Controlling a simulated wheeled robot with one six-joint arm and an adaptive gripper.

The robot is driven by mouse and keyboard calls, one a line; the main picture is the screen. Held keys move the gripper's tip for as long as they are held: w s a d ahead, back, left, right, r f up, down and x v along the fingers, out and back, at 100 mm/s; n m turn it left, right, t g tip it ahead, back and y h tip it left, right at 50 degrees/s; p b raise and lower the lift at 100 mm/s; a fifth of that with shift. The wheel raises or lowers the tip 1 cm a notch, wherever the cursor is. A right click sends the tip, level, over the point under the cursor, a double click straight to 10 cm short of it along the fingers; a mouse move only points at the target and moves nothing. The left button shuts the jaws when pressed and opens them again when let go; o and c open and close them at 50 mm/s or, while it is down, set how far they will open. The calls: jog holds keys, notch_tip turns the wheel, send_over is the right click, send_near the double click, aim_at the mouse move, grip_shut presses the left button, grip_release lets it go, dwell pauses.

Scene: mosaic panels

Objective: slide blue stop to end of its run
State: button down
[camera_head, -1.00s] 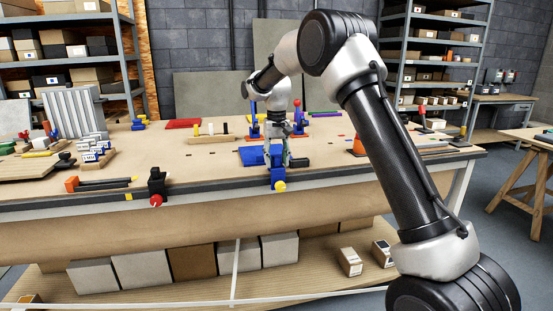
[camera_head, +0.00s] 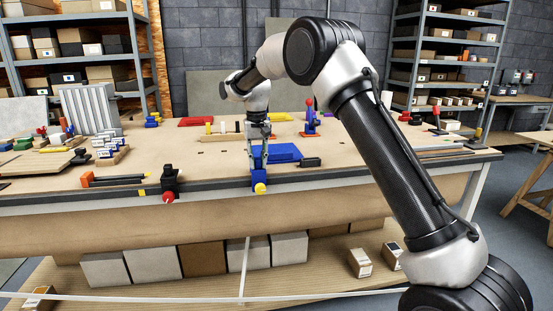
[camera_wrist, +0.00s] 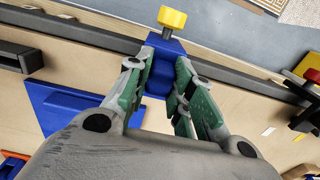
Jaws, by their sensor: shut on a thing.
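The blue stop (camera_head: 259,179) with a yellow knob (camera_head: 260,188) sits on the dark rail (camera_head: 215,187) along the bench's front edge. My gripper (camera_head: 259,160) comes down over the stop from above and is shut on it. In the wrist view the green-padded fingers of my gripper (camera_wrist: 162,75) stand either side of the blue stop (camera_wrist: 165,46), and its lower part is partly hidden between them. To the left on the same rail is a black stop (camera_head: 170,181) with a red knob (camera_head: 168,197), apart from the blue one by a clear stretch of rail.
A blue plate (camera_head: 285,152) lies just behind the rail, right of my gripper. A small black block (camera_head: 311,162) lies right of the plate. Orange-ended black bars (camera_head: 112,180) lie left of the black stop. Several tools and blocks stand farther back.

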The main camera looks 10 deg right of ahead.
jog(key=a, duration=0.6)
jog(key=shift+a, duration=0.25)
jog(key=c, duration=1.2)
grip_release()
jog(key=shift+a, duration=0.15)
jog(key=shift+c, duration=0.2)
jog(key=shift+r, duration=0.15)
jog(key=shift+r, duration=0.35)
notch_tip(320, 180, up, 11)
